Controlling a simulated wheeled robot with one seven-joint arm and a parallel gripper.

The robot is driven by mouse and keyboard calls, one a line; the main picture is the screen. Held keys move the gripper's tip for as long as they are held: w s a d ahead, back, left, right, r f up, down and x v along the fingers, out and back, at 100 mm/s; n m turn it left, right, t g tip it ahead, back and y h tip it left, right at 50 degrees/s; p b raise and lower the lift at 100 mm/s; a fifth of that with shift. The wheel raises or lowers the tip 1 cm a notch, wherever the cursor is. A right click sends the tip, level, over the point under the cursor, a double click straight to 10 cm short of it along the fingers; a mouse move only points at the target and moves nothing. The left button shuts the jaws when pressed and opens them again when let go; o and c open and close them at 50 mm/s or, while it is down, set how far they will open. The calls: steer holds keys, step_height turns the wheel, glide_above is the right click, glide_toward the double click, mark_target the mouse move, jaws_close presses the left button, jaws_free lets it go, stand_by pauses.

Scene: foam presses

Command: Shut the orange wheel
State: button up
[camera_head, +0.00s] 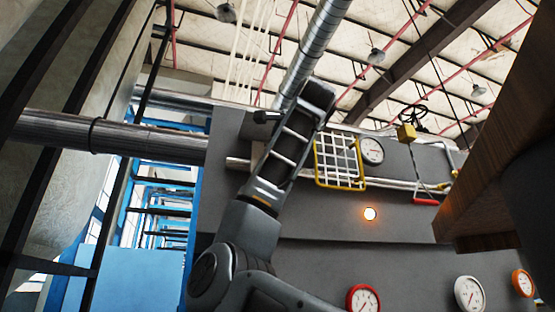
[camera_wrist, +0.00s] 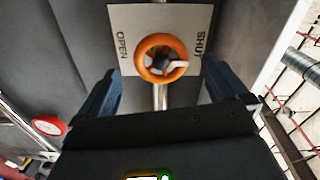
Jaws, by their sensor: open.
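The orange wheel (camera_wrist: 146,68) is a round ring with a dark hub, in the upper middle of the wrist view. It sits in front of a pale plate (camera_wrist: 122,14) lettered OPEN on the left and SHUT on the right. A whitish tab reaches from the hub to the right side of the ring. My gripper (camera_wrist: 161,74) is open, with one dark blue finger on each side below the wheel, and holds nothing. I cannot tell whether the fingers touch the wheel. In the head view I cannot make out the wheel.
A metal pipe (camera_wrist: 160,97) runs below the wheel. In the head view, a yellow-framed grid (camera_head: 340,161), white gauge (camera_head: 372,151), glowing lamp (camera_head: 370,214), red gauge (camera_head: 363,299) and orange gauge (camera_head: 523,283) are on the grey wall. A brown wooden block (camera_head: 490,150) juts in at right.

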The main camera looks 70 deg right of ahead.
steer(key=shift+v, duration=1.4)
